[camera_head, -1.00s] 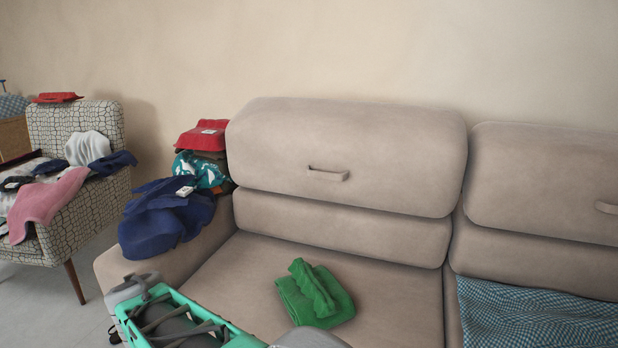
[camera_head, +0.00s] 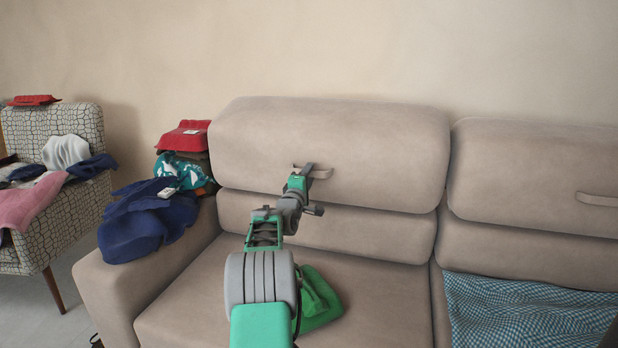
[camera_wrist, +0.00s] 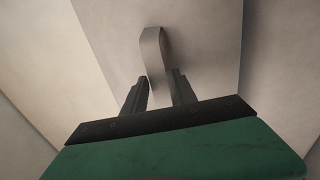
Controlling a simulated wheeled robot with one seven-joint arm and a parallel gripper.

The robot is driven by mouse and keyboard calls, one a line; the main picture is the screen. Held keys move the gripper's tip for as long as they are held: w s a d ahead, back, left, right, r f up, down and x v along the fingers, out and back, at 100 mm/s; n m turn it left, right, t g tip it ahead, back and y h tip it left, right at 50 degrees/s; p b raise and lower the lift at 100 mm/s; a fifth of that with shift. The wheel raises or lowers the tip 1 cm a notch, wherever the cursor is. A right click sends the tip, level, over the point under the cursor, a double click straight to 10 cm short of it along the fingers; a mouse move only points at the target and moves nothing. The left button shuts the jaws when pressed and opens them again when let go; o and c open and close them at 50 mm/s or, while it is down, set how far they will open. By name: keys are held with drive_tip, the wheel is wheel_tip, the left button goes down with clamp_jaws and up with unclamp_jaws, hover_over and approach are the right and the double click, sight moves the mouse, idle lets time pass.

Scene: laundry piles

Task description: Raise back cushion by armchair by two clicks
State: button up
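The back cushion by the armchair (camera_head: 390,150) is the left of two beige sofa back cushions. It sits above a lower back section (camera_head: 370,232) and has a strap handle (camera_head: 322,173) on its front. My gripper (camera_head: 304,170) is at the left part of this handle. In the wrist view, the fingers of my gripper (camera_wrist: 160,88) are apart, and the handle loop (camera_wrist: 152,52) reaches down between them. I cannot tell whether they touch it. The patterned armchair (camera_head: 85,200) stands at the left.
The right back cushion (camera_head: 540,185) has its own handle (camera_head: 598,200). Green cloth (camera_head: 320,300) lies on the seat, partly behind my arm. Blue clothes (camera_head: 145,225) and red cloth (camera_head: 184,136) cover the left armrest. Checkered cloth (camera_head: 520,315) lies on the right seat.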

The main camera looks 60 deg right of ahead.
drive_tip(key=shift+d+r, duration=0.1)
drive_tip(key=shift+d, duration=0.35)
clamp_jaws()
drive_tip(key=shift+w+a, duration=0.1)
idle(1.1)
